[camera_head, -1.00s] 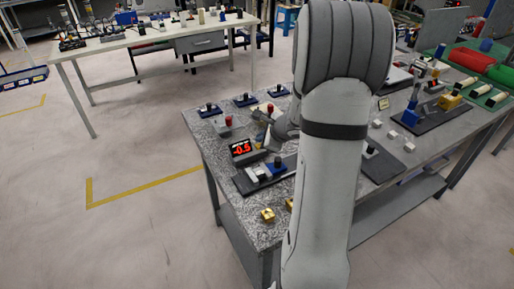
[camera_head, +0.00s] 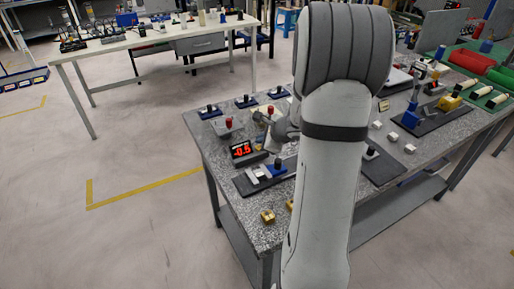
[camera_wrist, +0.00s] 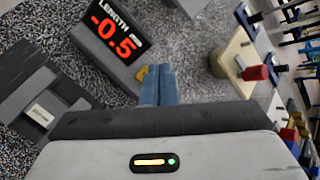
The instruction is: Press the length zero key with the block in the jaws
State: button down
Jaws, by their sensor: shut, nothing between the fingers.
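The length readout (camera_wrist: 115,48) shows -0.5 in red digits in the wrist view. In the head view the readout (camera_head: 242,150) stands near the table's left edge. A small orange nub (camera_wrist: 141,72), perhaps the zero key, shows at its lower right side, beside my left fingertip. My gripper (camera_wrist: 158,70) has two blue-grey fingers pressed together, with no block visible between them. Whether the fingertips touch the nub cannot be told. In the head view my gripper is small and its fingertips are unclear, close to the readout.
A beige block (camera_wrist: 228,66) with a red knob (camera_wrist: 255,73) stands right of my fingers. A dark fixture (camera_wrist: 40,95) lies at left. Brass pieces (camera_head: 268,216) sit near the table's front edge. My arm hides the middle of the speckled table.

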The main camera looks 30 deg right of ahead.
jog(key=shift+f, duration=0.2)
dwell(0.6)
jog(key=shift+f+b, duration=0.3)
jog(key=shift+b, duration=0.35)
jog(key=shift+f+b, duration=0.4)
jog(key=shift+b, duration=0.15)
dwell(0.4)
dwell(0.4)
jog(key=shift+r+p, duration=0.6)
jog(key=shift+r, duration=0.3)
jog(key=shift+r, duration=0.1)
notch_tip(320, 180, up, 5)
jog(key=p, duration=0.3)
jog(key=shift+p, duration=0.4)
